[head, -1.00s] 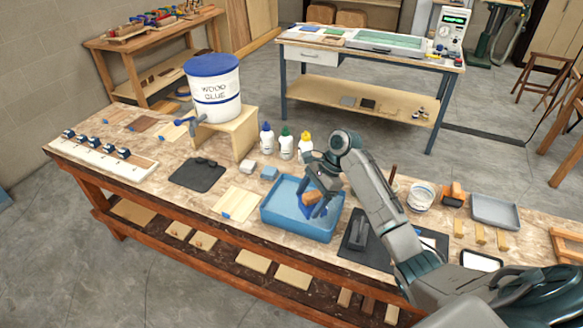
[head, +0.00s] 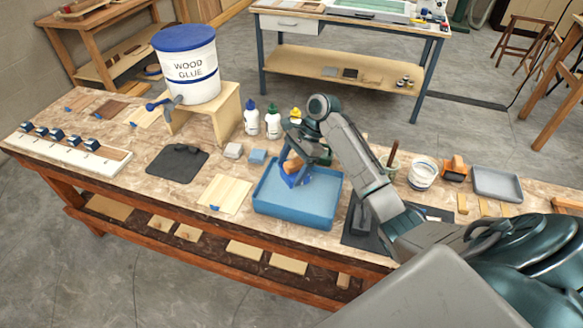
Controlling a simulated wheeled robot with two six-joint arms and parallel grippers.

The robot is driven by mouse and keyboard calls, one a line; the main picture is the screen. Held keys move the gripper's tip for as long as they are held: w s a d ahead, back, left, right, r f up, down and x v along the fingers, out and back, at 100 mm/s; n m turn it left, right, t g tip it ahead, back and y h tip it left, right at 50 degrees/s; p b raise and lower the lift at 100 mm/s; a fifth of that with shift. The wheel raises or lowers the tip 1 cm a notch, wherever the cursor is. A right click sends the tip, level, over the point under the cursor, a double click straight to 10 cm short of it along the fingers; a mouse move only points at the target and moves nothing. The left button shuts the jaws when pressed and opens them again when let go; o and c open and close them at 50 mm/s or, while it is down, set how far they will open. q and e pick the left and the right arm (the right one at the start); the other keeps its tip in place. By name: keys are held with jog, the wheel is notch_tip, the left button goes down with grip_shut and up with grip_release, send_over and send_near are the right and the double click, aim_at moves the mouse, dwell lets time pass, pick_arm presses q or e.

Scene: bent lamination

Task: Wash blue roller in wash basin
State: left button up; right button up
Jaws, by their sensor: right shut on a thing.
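The blue wash basin (head: 278,208) sits near the front edge of the workbench, with water-blue colour inside. My right gripper (head: 296,171) is over the basin, shut on the blue roller (head: 291,180). The roller shows an orange-brown part and a blue part, close to or inside the basin; I cannot tell whether it touches the water. My left gripper is not in view.
White bottles (head: 273,122) stand behind the basin. A wood glue bucket (head: 188,75) rests on a wooden stand (head: 228,112). A dark mat (head: 177,163) and pale boards (head: 226,194) lie left. A white tub (head: 422,174), an orange tool (head: 455,170) and a grey tray (head: 496,184) are right.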

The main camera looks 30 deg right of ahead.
notch_tip(320, 180, down, 2)
jog(key=shift+f+b, duration=0.2)
jog(key=shift+b, duration=1.05)
jog(key=shift+f+b, duration=0.25)
jog(key=shift+b, duration=0.15)
jog(key=shift+f, duration=0.1)
notch_tip(320, 180, down, 5)
jog(key=shift+r, duration=0.15)
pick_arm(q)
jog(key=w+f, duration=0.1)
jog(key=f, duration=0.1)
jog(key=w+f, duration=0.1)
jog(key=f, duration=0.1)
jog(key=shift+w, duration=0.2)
pick_arm(e)
jog(key=shift+f, duration=0.3)
